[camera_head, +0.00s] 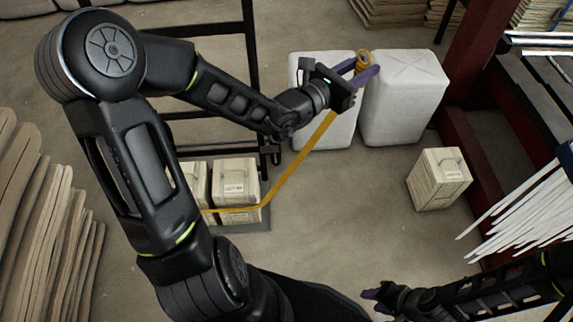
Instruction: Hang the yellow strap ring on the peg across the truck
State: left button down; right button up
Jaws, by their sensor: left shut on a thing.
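My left gripper (362,70) has purple fingers and is shut on the yellow strap ring (362,58) at the upper middle, in front of the white containers. The yellow strap (308,143) runs down from it, straight and slanting left, to the cartons, then bends left across their front and passes behind my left arm. The truck has a black upright frame (252,75) and a low grey deck (250,226). I cannot make out the peg; my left arm covers much of the truck. My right gripper (372,297) is low at the bottom, away from the strap; its finger gap is unclear.
Cartons (236,185) stand on the truck's deck. Two white containers (405,100) stand behind the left gripper. A single carton (438,180) sits on the floor at right, near a dark red rack (475,60) and white rods (530,205). Brown stacked sheets (40,230) are at left. The middle floor is clear.

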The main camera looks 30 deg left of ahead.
pick_arm(q)
jog(key=shift+w+r, duration=0.1)
jog(key=shift+w, duration=0.2)
jog(key=shift+s, duration=0.1)
pick_arm(e)
jog(key=shift+w, duration=0.2)
